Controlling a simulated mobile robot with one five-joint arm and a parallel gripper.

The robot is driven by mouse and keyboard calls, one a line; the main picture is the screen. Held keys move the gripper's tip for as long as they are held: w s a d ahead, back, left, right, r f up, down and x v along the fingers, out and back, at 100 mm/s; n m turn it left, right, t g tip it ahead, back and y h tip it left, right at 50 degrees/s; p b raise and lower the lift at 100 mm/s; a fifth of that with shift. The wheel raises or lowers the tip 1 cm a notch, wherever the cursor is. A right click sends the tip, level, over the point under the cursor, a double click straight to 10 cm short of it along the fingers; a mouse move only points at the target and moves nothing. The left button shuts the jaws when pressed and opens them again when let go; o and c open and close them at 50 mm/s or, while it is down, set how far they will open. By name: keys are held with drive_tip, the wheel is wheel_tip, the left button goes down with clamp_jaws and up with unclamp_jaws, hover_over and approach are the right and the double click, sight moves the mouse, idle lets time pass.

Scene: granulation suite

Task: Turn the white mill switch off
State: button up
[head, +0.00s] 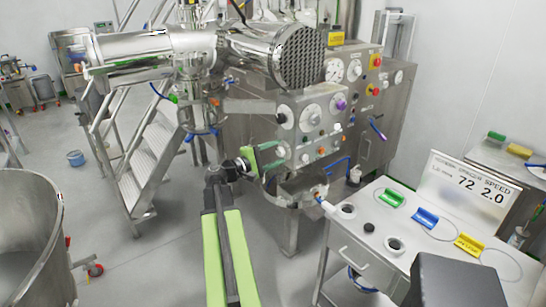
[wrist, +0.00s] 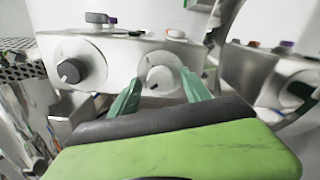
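A grey metal control panel (head: 318,128) carries several round dials and knobs. The white switch (wrist: 161,74) is a pale knob on a round white plate, seen straight ahead in the wrist view. In the head view it appears to be the lower left white knob (head: 284,151), partly covered by my fingers. My gripper (head: 272,157) has its green fingers spread, one on each side of the white switch in the wrist view (wrist: 160,80). I cannot tell whether the fingers touch it. A dial with a black knob (wrist: 70,70) sits to its left.
A large perforated steel drum end (head: 299,58) hangs above the panel. A white bench (head: 371,254) with green, blue and yellow items and a display sign (head: 470,187) stands at right. A steel vat (head: 32,235) is at left, with open floor between.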

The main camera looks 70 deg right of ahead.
drive_tip(key=v, duration=1.7)
drive_tip(key=shift+a, duration=0.25)
drive_tip(key=shift+w+f, duration=0.1)
drive_tip(key=shift+w, duration=0.05)
drive_tip(key=w+a+n+t+h, duration=0.1)
drive_tip(key=w+a+n+t, duration=0.15)
drive_tip(key=w+a, duration=0.6)
drive_tip(key=w+a+f+n+t+y, duration=0.1)
drive_tip(key=w+a+f+t+y, duration=0.15)
drive_tip(key=w+a+f, duration=0.45)
drive_tip(key=w+a+f+n+t+y, duration=0.1)
drive_tip(key=w+a+f+t, duration=0.35)
drive_tip(key=a, duration=0.35)
drive_tip(key=a+f+y, duration=0.4)
drive_tip(key=a, duration=0.6)
drive_tip(key=w+a+f+m+y, duration=0.1)
drive_tip(key=a+f+y, duration=0.3)
drive_tip(key=a, duration=0.6)
drive_tip(key=a+f+y, duration=0.4)
drive_tip(key=a, duration=0.7)
drive_tip(key=shift+w+f+m, duration=0.2)
drive_tip(key=shift+w+m, duration=0.05)
drive_tip(key=shift+m, duration=0.1)
drive_tip(key=shift+y, duration=0.25)
drive_tip(key=shift+c, duration=0.5)
